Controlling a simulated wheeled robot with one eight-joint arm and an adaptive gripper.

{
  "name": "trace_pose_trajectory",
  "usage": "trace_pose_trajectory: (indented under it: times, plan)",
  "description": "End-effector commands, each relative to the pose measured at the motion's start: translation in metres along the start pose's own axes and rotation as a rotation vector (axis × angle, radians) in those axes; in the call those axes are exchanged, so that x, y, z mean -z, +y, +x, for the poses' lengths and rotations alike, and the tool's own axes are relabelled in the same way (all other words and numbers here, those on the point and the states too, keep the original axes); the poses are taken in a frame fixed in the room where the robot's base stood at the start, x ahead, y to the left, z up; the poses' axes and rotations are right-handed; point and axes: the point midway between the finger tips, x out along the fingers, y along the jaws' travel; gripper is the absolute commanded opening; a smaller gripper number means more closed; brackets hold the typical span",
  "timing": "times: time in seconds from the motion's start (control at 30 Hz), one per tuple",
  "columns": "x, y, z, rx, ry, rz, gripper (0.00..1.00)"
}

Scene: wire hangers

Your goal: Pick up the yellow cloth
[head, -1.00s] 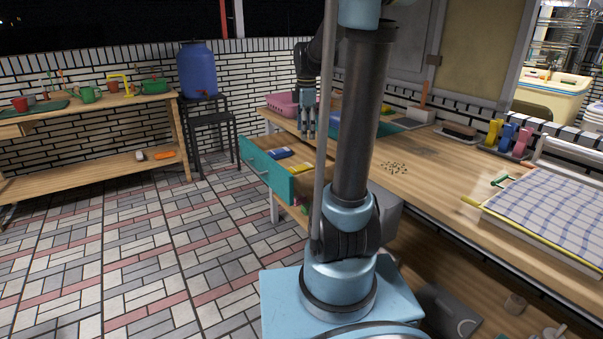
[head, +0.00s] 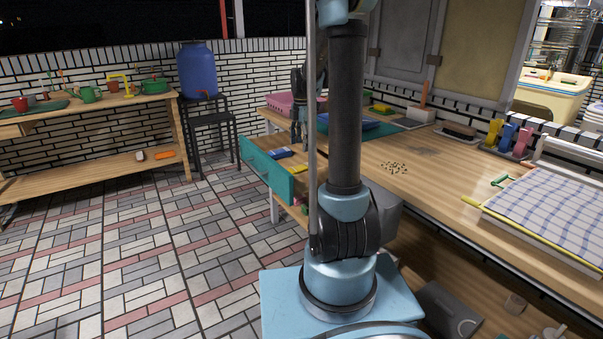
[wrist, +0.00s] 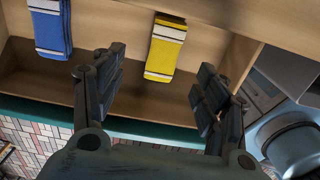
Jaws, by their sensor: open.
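The yellow cloth (wrist: 164,50) is folded, with white stripes, and lies in the open drawer (head: 268,174). In the head view the yellow cloth (head: 300,169) shows only in part, beside my arm. My gripper (head: 299,143) is above the drawer, pointing down. In the wrist view my gripper (wrist: 160,70) has its fingers spread wide, with the yellow cloth seen between them and nothing held. The gripper looks apart from the cloth. A folded blue cloth (wrist: 50,28) with white stripes lies to the left in the same drawer.
The teal drawer front (wrist: 120,119) edges the drawer on the near side. A pink basket (head: 284,103) and a blue tray (head: 345,127) stand on the wooden counter (head: 425,175) above. The tiled floor left of the drawer is clear.

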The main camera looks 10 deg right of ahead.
Motion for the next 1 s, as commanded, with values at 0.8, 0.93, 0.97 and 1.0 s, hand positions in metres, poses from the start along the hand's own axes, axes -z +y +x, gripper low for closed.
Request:
trace_pose_trajectory:
  times: [0.8, 0.93, 0.97, 1.0]
  plan:
    - [0.008, -0.007, 0.087, 0.000, 0.000, 0.000, 0.67]
    - [0.008, -0.007, 0.098, 0.000, 0.000, 0.000, 0.67]
    - [0.008, -0.007, 0.099, 0.000, 0.000, 0.001, 0.67]
    - [0.008, -0.007, 0.101, 0.000, 0.000, 0.001, 0.67]
